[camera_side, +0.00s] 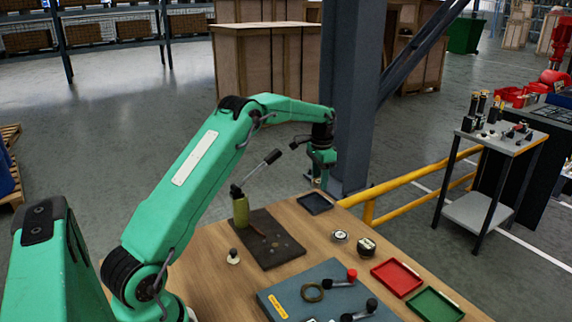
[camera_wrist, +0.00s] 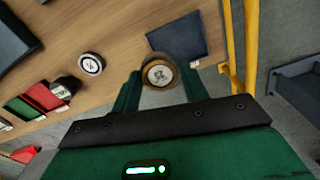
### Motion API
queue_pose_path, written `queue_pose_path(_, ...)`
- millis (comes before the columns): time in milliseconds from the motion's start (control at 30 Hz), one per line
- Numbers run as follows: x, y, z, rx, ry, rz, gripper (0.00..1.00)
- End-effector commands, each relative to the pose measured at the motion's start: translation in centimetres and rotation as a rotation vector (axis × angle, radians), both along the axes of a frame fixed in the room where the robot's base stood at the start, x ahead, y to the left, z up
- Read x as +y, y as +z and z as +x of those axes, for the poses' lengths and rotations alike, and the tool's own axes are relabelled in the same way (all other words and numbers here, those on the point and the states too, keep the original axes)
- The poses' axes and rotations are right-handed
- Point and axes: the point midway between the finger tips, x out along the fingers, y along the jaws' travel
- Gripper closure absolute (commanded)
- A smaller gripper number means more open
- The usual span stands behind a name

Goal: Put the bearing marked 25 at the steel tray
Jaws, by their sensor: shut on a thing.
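My gripper (camera_wrist: 160,84) is shut on a round bearing (camera_wrist: 158,74) with a pale marked face and brown rim, held between its green fingers. The mark is too small to read surely. In the side view my gripper (camera_side: 318,180) is raised near the back edge of the wooden table. A dark grey tray (camera_side: 314,203), which looks like the steel tray, lies just below it in that view. In the wrist view the empty tray (camera_wrist: 178,38) lies just beyond the held bearing. The bearing is apart from the table.
Two other round parts (camera_side: 340,236) (camera_side: 366,246) stand on the table. A red tray (camera_side: 397,277) and a green tray (camera_side: 436,304) lie further right. A dark board (camera_side: 268,240) with an olive cylinder (camera_side: 241,210) and lever is left. A yellow rail (camera_side: 410,183) runs behind.

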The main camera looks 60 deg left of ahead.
Motion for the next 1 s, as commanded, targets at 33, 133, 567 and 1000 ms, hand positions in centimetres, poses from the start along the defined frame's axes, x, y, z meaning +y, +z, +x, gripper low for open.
queue_pose_path(33, 0.8, -0.4, 0.3, 0.0, 0.002, 0.0, 0.81)
queue_pose_path(133, 1.9, -0.8, 0.7, 0.0, 0.0, 0.0, 0.81)
queue_pose_path(567, 3.4, -1.4, 1.2, -0.001, -0.001, 0.0, 0.81)
queue_pose_path(1000, 3.3, -1.8, 1.2, -0.001, -0.001, 0.001, 0.81)
